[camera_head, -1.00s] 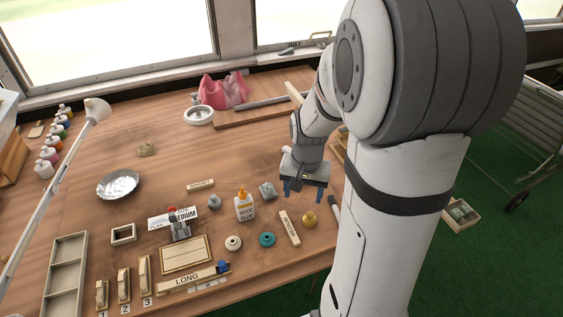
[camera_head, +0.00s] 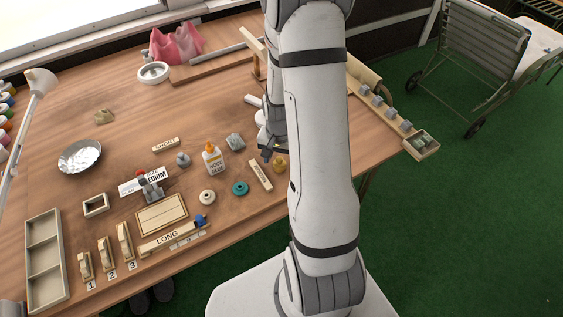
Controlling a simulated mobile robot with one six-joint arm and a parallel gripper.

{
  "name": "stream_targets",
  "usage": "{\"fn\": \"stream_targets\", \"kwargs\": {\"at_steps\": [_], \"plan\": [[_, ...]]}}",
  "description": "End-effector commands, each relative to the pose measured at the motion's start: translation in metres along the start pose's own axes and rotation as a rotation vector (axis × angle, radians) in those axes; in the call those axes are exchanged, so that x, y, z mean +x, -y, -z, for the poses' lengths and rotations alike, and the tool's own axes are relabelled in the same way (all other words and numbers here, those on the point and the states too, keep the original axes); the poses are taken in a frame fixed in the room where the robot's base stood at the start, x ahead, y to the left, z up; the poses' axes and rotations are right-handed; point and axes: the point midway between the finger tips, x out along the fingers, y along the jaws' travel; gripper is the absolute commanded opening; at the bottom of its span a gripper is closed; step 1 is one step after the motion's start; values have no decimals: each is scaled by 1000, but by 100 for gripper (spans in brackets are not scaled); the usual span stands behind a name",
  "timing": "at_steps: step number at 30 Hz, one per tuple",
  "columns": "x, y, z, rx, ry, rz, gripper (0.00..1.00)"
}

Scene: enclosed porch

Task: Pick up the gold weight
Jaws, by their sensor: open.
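The gold weight (camera_head: 279,164) is a small brassy knobbed piece on the wooden table (camera_head: 120,130), near its front right edge. It stands just right of a labelled wooden block (camera_head: 260,175) and close to the left side of my arm. My gripper (camera_head: 268,156) points down right beside the weight, slightly to its left and behind it in the picture. The gripper is open, and I see nothing held in it. My arm hides part of the gripper, and I cannot tell whether a finger touches the weight.
A glue bottle (camera_head: 213,161), a grey faceted piece (camera_head: 235,141), a teal ring (camera_head: 240,188) and a cream ring (camera_head: 207,197) stand left of the gripper. A foil dish (camera_head: 80,156) lies further left. A rack of grey pieces (camera_head: 392,115) is right of my arm.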

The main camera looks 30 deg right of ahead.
Motion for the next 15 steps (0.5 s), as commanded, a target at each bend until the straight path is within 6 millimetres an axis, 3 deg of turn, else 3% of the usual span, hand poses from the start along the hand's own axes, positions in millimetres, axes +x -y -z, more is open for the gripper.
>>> {"fn": "stream_targets", "kwargs": {"at_steps": [8, 15], "plan": [[3, 0, 0, -1, 0, 0, 62], [3, 0, 0, -2, 0, 0, 43]]}}
